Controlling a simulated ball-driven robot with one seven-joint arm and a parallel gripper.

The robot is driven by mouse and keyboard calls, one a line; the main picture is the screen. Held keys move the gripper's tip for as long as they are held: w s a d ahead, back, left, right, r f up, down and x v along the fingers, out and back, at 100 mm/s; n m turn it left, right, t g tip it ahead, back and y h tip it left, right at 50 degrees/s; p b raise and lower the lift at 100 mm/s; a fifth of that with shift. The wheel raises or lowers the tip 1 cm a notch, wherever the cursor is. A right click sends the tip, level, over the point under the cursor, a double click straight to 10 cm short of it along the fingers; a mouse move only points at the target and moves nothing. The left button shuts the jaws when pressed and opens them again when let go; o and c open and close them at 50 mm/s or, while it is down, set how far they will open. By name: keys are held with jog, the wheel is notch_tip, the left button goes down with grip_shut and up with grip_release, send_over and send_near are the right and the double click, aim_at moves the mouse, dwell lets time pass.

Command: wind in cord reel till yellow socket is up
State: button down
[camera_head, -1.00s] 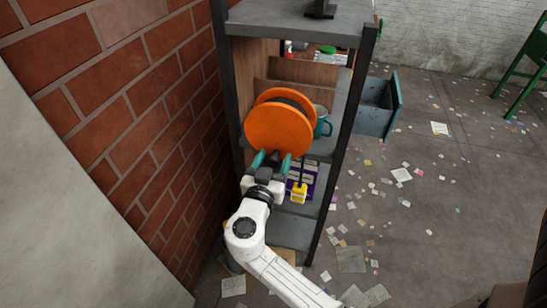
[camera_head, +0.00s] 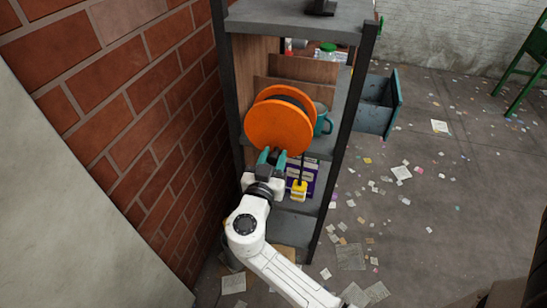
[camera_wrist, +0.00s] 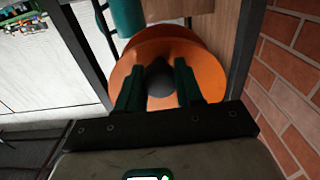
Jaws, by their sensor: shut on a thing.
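The orange cord reel (camera_head: 278,128) stands upright on the shelf, its round face towards me. It also shows in the wrist view (camera_wrist: 208,75). My gripper (camera_head: 271,156) is at the lower edge of this face. In the wrist view my gripper's teal fingers (camera_wrist: 159,84) close around a dark rounded knob (camera_wrist: 159,70) on the reel. The yellow socket (camera_head: 299,189) hangs on a dark cord (camera_head: 303,168) below the reel, right of my gripper, in front of a purple box. Part of the knob is hidden by the fingers.
A teal mug (camera_head: 322,122) stands close right of the reel. The purple box (camera_head: 311,174) is on the lower shelf. Dark shelf posts (camera_head: 343,140) and a brick wall (camera_head: 150,120) flank the space. An open drawer (camera_head: 378,108) juts out to the right.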

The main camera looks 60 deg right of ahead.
aim_at(298, 139)
jog(key=shift+s, duration=0.1)
dwell(0.3)
jog(key=n, duration=0.1)
jog(key=s+n+b, duration=0.1)
jog(key=n, duration=0.1)
jog(key=shift+s+d, duration=0.1)
jog(key=shift+d, duration=0.1)
jog(key=n, duration=0.1)
jog(key=s+r+n, duration=0.1)
jog(key=n, duration=0.2)
jog(key=shift+s+d+r, duration=0.15)
jog(key=shift+s+d, duration=0.2)
jog(key=n, duration=0.1)
jog(key=s+r+n+p, duration=0.1)
jog(key=n, duration=0.1)
jog(key=n+p, duration=0.1)
jog(key=shift+s+d+r+n, duration=0.15)
jog(key=shift+d+r+n, duration=0.05)
jog(key=shift+r+n, duration=0.2)
jog(key=shift+s+d+r+n+p, duration=0.1)
jog(key=shift+r+n+p, duration=0.15)
jog(key=shift+n+p, duration=0.3)
jog(key=shift+s+a+r+n+p, duration=0.1)
jog(key=shift+r+n+p, duration=0.15)
jog(key=shift+n, duration=0.45)
jog(key=shift+s+d+r+n+p, duration=0.1)
jog(key=shift+r+n+p, duration=0.1)
jog(key=shift+n+p, duration=0.4)
jog(key=c, duration=0.8)
grip_release()
